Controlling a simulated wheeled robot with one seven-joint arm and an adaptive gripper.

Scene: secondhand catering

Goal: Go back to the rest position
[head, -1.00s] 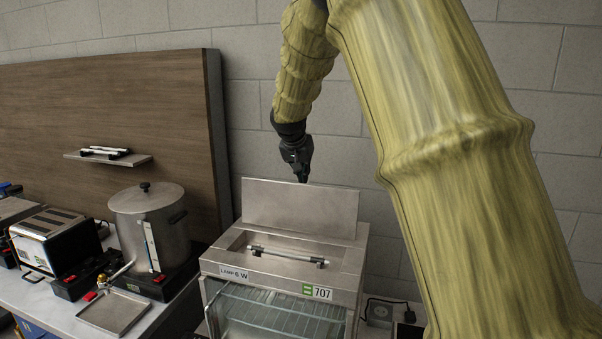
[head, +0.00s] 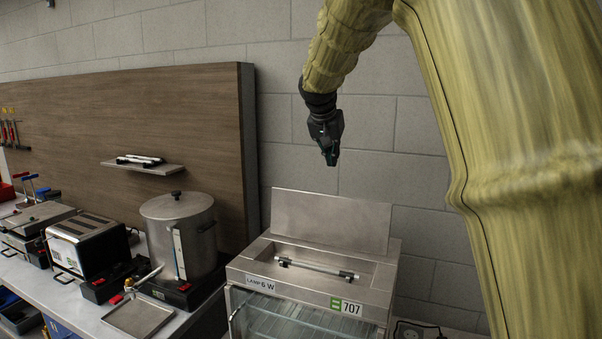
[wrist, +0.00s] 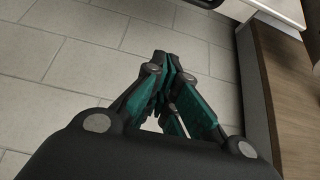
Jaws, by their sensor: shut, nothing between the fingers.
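My gripper (head: 331,158) hangs in the air above the raised lid (head: 330,221) of the steel display case. Its fingers are shut and empty. The gripper is apart from the case and the lamp.
A steel urn (head: 165,240), a toaster (head: 84,236) and a drip tray (head: 150,321) stand on the counter at left. A small shelf (head: 152,169) with tubes is on the wooden panel (head: 190,110). The block wall is behind.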

